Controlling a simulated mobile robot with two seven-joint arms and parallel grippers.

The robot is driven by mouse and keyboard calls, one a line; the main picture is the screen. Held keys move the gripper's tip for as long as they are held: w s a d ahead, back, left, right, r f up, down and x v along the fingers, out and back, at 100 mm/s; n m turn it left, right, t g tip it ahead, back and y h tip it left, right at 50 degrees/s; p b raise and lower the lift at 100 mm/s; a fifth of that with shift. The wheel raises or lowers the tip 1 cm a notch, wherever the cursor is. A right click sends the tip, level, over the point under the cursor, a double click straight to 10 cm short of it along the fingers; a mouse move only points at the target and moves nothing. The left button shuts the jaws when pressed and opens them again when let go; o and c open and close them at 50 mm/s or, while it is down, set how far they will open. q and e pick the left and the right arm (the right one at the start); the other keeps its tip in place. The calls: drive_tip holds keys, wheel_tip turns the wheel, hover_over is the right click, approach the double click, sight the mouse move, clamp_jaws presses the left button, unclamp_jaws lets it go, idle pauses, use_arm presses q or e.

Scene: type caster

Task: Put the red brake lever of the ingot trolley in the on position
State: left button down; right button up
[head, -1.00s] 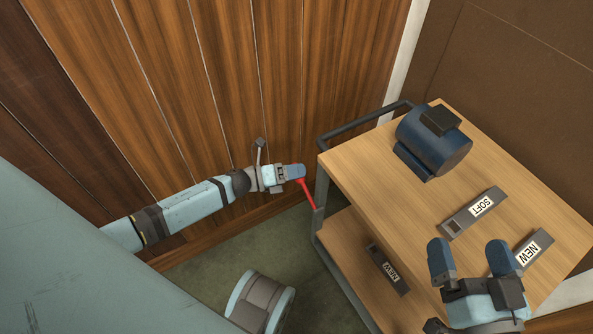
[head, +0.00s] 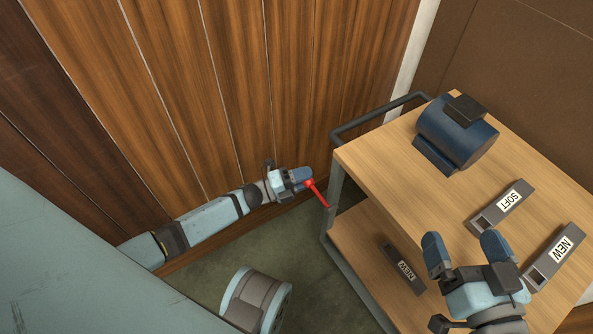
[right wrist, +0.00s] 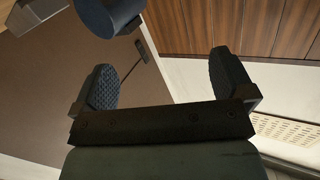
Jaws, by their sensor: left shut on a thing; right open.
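The ingot trolley (head: 385,187) has a wooden top and a lower shelf, with a dark handle rail at its far left end. The red brake lever (head: 318,195) sticks out from the trolley's left end and slopes up to the left. My left gripper (head: 303,179) is shut on the lever's upper end, beside the wood wall, and partly hides it. My right gripper (head: 466,250) is open and empty above the near part of the trolley top. Its two fingers also show apart in the right wrist view (right wrist: 168,85).
Another NEW ingot (head: 403,268) lies on the lower shelf. The wood-panelled wall (head: 290,80) is close behind my left arm. Green floor (head: 310,255) is bare left of the trolley.

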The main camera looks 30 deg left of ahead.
drive_tip(key=shift+w+d+n+t+b, duration=0.3)
drive_tip(key=shift+w+n+b, duration=0.15)
drive_tip(key=shift+n+b, duration=0.2)
drive_tip(key=shift+w+f+b, duration=0.1)
drive_tip(key=shift+b, duration=0.25)
use_arm(q)
wheel_tip(320, 180, down, 6)
drive_tip(key=s+d+n+t, duration=0.1)
drive_tip(key=n+t, duration=0.1)
drive_tip(key=n, duration=0.5)
drive_tip(key=shift+d+y, duration=0.35)
drive_tip(key=shift+y, duration=0.05)
use_arm(e)
drive_tip(key=shift+w+d+r+n+y, duration=0.1)
drive_tip(key=shift+w+r+n+y, duration=0.15)
drive_tip(key=shift+r+y, duration=0.1)
use_arm(q)
drive_tip(key=shift+r, duration=0.1)
drive_tip(key=c, duration=0.8)
unclamp_jaws()
use_arm(e)
drive_tip(key=shift+s+f, duration=0.15)
drive_tip(key=shift+f, duration=0.05)
use_arm(q)
drive_tip(key=p+v, duration=0.3)
drive_tip(key=v, duration=1.1)
use_arm(e)
drive_tip(key=shift+s+a+f+m+g, duration=0.25)
drive_tip(key=shift+s+a+m+g, duration=0.2)
drive_tip(key=shift+s+m, duration=0.45)
